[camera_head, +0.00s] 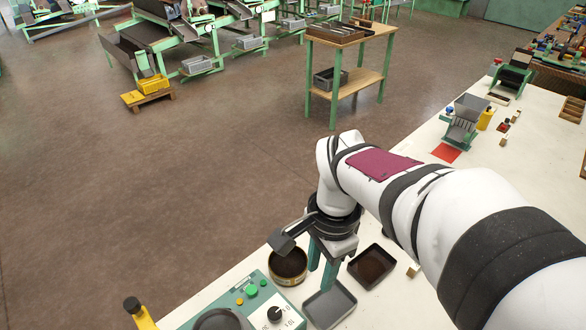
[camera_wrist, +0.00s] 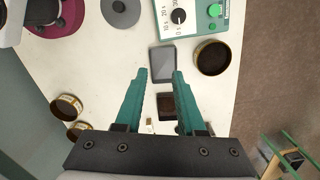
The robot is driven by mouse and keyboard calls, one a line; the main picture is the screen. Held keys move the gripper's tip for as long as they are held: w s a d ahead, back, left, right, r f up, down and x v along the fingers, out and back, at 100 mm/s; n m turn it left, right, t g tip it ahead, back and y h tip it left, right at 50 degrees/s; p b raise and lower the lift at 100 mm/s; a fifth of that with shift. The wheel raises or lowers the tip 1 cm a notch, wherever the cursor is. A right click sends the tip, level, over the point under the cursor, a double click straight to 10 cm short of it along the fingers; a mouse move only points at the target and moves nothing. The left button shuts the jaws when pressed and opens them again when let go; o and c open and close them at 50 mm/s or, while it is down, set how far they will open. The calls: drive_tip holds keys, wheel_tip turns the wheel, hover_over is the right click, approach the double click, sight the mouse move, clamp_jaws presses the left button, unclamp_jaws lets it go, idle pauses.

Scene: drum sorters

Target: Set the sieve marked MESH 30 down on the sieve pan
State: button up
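My gripper (camera_head: 322,277) is open and empty above the white table, its two green fingers apart in the wrist view (camera_wrist: 160,72). A round brass-rimmed vessel (camera_head: 288,265) with a dark inside stands left of the fingers in the head view. It also shows at the upper right of the wrist view (camera_wrist: 212,57). Two more brass-rimmed round vessels, one (camera_wrist: 66,107) and another (camera_wrist: 77,131), stand at the left of the wrist view, each with a pale label. No marking is legible, so I cannot tell which is MESH 30 or which is the sieve pan.
A grey tray (camera_head: 328,304) and a dark-filled tray (camera_head: 371,267) lie below my gripper. A green control box (camera_head: 262,304) with a dial stands to the left. A grey disc (camera_wrist: 120,10) lies nearby. The table's edge runs close beside the brass-rimmed vessel.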

drive_tip(key=w+a+f+m, duration=0.4)
drive_tip(key=w+a+f, duration=0.1)
drive_tip(key=w, duration=0.4)
approach(288, 265)
drive_tip(key=shift+h, duration=0.3)
drive_tip(key=s+f, duration=0.1)
drive_tip(key=f, duration=0.1)
drive_tip(key=s+f, duration=0.4)
drive_tip(key=f, duration=0.1)
drive_tip(key=shift+s+d, duration=0.15)
clamp_jaws()
drive_tip(key=shift+r, duration=0.1)
